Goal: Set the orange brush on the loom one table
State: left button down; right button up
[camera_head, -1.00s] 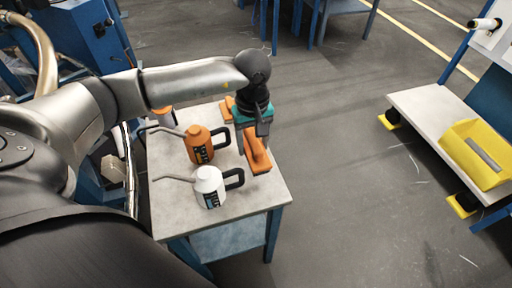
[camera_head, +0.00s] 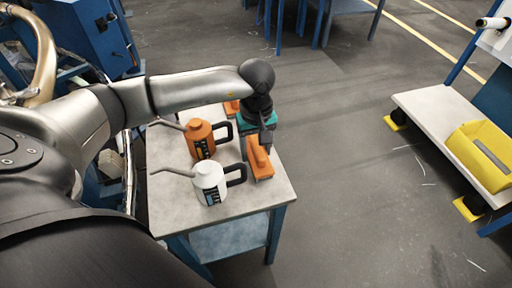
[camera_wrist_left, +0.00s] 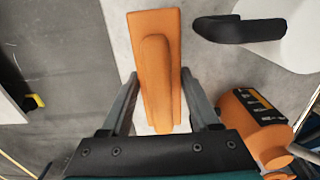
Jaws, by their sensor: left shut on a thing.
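The orange brush (camera_head: 259,160) is at the right edge of the small grey-topped table (camera_head: 235,200), beside the two cans. My left gripper (camera_head: 258,148) points down over it. In the left wrist view, the brush's raised handle (camera_wrist_left: 157,80) lies between the two fingers of my left gripper (camera_wrist_left: 162,100), which is shut on it. Whether the brush's underside touches the tabletop cannot be told. My right gripper is not in view.
An orange oil can (camera_head: 201,140) and a white oil can (camera_head: 209,180) stand left of the brush. Another orange item (camera_head: 232,107) lies behind the gripper.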

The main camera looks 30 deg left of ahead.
aim_at(256, 143)
pick_arm(q)
jog(key=shift+f+b, duration=0.45)
jog(key=shift+f, duration=0.05)
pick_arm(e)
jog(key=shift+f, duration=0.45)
pick_arm(q)
jog(key=shift+c, duration=0.2)
grip_release()
jog(key=shift+r, duration=0.3)
notch_tip(256, 143, up, 15)
jog(key=p, duration=0.4)
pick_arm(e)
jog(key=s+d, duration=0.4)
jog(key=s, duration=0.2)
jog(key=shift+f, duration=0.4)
pick_arm(q)
jog(key=shift+f, duration=0.1)
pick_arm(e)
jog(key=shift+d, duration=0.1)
